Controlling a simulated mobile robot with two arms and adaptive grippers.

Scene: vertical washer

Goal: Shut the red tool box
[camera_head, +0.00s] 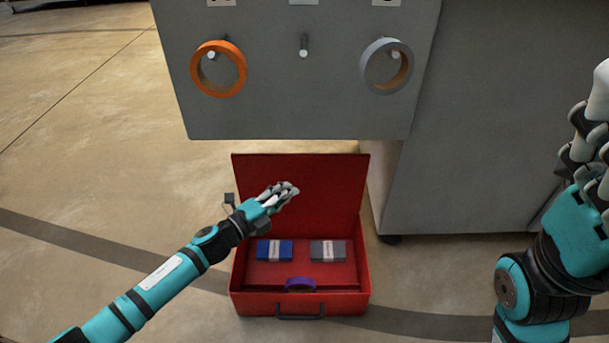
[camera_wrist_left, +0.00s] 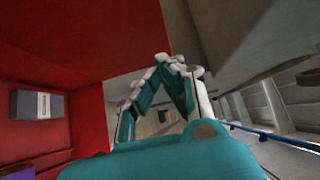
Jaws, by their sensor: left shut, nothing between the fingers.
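The red tool box (camera_head: 239,272) stands on the floor with its lid (camera_head: 330,185) raised upright at the back. Its black handle (camera_head: 299,314) faces the front. My left gripper (camera_head: 290,190) is shut and empty, over the box's left side and in front of the lid in the head view. In the left wrist view, my left gripper (camera_wrist_left: 172,66) points up with its fingertips together, and the red lid (camera_wrist_left: 80,35) shows to its left. Whether it touches the lid cannot be told. My right gripper (camera_head: 585,140) is raised at the right edge, partly cut off.
Inside the box lie a blue box (camera_head: 264,250), a grey box (camera_head: 339,250) and a purple object (camera_head: 300,284). A grey panel (camera_head: 300,110) with an orange ring (camera_head: 197,75) and a grey ring (camera_head: 369,70) hangs above the lid.

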